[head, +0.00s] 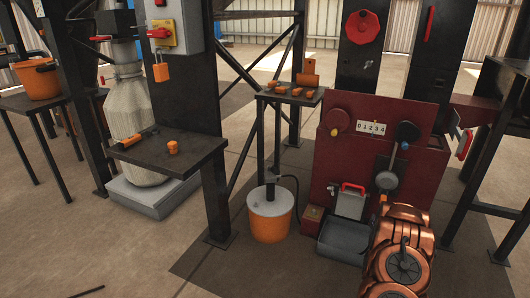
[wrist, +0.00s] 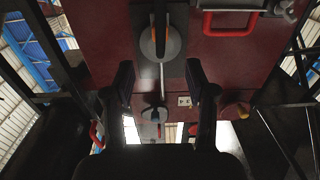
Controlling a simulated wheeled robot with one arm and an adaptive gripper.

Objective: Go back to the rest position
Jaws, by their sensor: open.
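My gripper (wrist: 160,85) shows in the wrist view with its two dark fingers apart and nothing between them. It faces the dark red front of the screw press (wrist: 110,45). A grey round disc on a rod (wrist: 160,62) lies beyond the gap between the fingers; I cannot tell how far off. In the head view the press (head: 335,160) stands right of centre, and my copper-coloured arm covers its lower right. My fingers are not clearly visible there. The same grey disc (head: 387,180) hangs on the press front.
A red-handled grey container (head: 350,201) sits above a grey tray (head: 343,240) at the press. An orange bucket (head: 270,220) stands left of it. A small table (head: 185,150) holds an orange piece. Dark posts rise around. Open floor lies at the front left.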

